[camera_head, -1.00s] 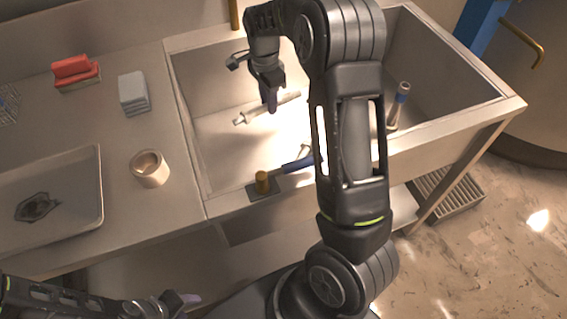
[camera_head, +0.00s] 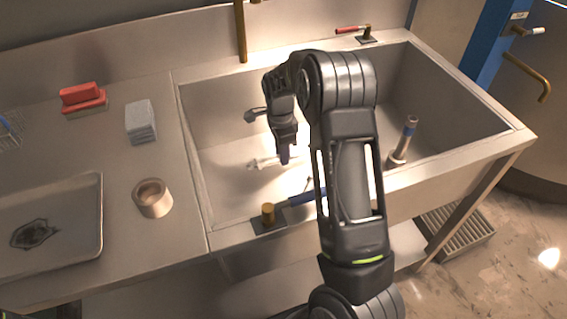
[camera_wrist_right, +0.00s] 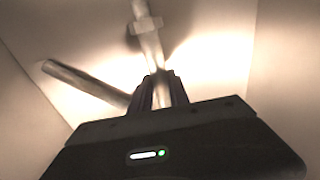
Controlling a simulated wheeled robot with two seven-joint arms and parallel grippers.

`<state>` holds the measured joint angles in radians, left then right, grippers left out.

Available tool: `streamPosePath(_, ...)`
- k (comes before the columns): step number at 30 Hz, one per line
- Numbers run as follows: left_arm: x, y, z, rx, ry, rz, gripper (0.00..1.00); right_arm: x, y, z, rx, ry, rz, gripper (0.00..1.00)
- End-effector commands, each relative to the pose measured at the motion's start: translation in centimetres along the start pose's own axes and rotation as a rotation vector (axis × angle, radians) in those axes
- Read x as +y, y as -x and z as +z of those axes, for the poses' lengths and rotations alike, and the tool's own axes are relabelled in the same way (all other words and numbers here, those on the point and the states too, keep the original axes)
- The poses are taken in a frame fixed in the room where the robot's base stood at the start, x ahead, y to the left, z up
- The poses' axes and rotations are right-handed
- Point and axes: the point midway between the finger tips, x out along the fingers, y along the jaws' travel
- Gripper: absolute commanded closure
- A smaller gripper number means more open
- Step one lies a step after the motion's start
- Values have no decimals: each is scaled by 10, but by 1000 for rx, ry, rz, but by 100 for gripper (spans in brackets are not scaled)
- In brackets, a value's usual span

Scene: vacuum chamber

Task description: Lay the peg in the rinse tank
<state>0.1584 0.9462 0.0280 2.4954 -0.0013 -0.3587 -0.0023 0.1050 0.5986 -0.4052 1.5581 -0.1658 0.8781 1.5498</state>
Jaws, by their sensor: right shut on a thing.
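The rinse tank (camera_head: 222,150) is the deep metal basin in the head view. My right gripper (camera_head: 285,156) reaches down inside it and is shut on the peg (camera_head: 264,162), a pale rod with a collar. In the right wrist view the peg (camera_wrist_right: 149,42) runs away from between the fingertips (camera_wrist_right: 162,90), its collar beyond them. The peg is low over the tank floor; whether it touches the floor I cannot tell. My right arm hides part of the tank. My left gripper is out of view.
A rod with a blue band (camera_head: 405,140) leans in the tank's right part. A brass knob (camera_head: 268,213) and a blue handle (camera_head: 307,196) sit at the front rim.

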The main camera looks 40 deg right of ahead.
Motion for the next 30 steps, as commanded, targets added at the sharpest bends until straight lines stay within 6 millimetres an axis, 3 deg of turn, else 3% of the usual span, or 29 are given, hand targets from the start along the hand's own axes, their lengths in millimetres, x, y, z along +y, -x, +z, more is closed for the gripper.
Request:
streamPosePath(10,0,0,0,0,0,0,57,0,-4,0,0,0,-1,100)
streamPosePath(18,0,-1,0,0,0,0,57,0,-36,2,-1,1,-1,100)
streamPosePath(30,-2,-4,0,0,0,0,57,-1,-42,2,-1,1,-2,100)
